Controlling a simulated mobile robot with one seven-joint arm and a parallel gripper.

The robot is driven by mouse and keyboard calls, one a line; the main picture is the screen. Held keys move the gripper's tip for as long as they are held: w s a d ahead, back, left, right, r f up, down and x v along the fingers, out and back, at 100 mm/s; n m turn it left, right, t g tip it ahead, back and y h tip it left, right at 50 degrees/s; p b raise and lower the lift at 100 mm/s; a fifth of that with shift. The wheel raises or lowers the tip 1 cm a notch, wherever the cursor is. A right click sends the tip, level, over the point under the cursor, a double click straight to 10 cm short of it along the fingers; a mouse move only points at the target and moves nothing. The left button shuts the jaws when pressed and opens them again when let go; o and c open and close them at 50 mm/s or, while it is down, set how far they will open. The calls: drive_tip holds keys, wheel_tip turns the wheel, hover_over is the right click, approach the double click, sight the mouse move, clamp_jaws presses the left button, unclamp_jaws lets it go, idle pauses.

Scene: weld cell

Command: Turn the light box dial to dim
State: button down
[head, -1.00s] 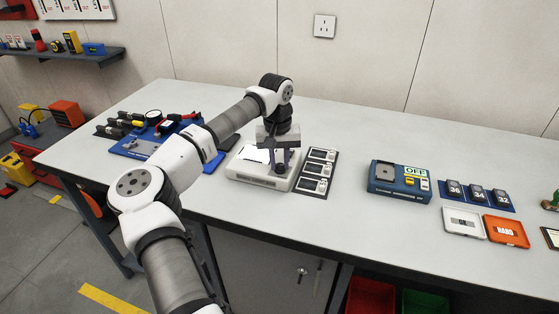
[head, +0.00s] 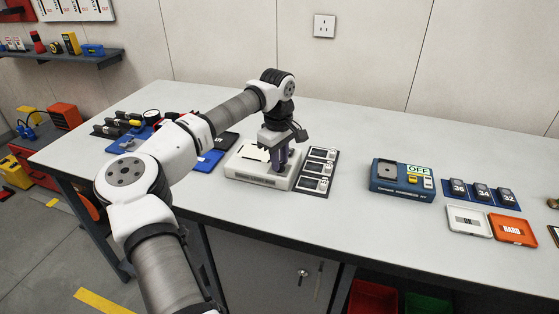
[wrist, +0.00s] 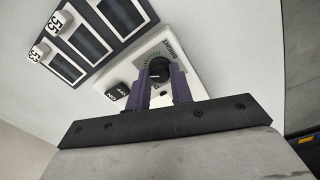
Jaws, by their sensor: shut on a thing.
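The light box (head: 262,181) is a low white box on the bench with a pale panel (head: 253,152) on top. In the wrist view its dark round dial (wrist: 159,66) sits by a green scale with the word BRIGHT along it. My gripper (head: 281,163) reaches down to the right part of the box. In the wrist view my gripper's two purple fingers (wrist: 160,80) stand on either side of the dial and are shut on it. The fingers partly cover the dial and scale, and I cannot read its setting. Black ON/OFF switches (wrist: 116,91) are beside it.
A dark board of framed films (head: 317,171) lies close to the box's right side. A blue device reading OFF (head: 402,178) stands further right, with clear bench between. Blue mats with tools (head: 205,160) lie to the left, partly behind my arm.

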drive_tip(key=n+b, duration=0.1)
drive_tip(key=n, duration=0.5)
drive_tip(key=shift+r, duration=0.1)
idle(0.5)
drive_tip(key=c, duration=1.2)
unclamp_jaws()
drive_tip(key=shift+c, duration=0.2)
wheel_tip(320, 180, up, 14)
drive_tip(key=b, duration=0.1)
drive_tip(key=shift+s+b, duration=0.3)
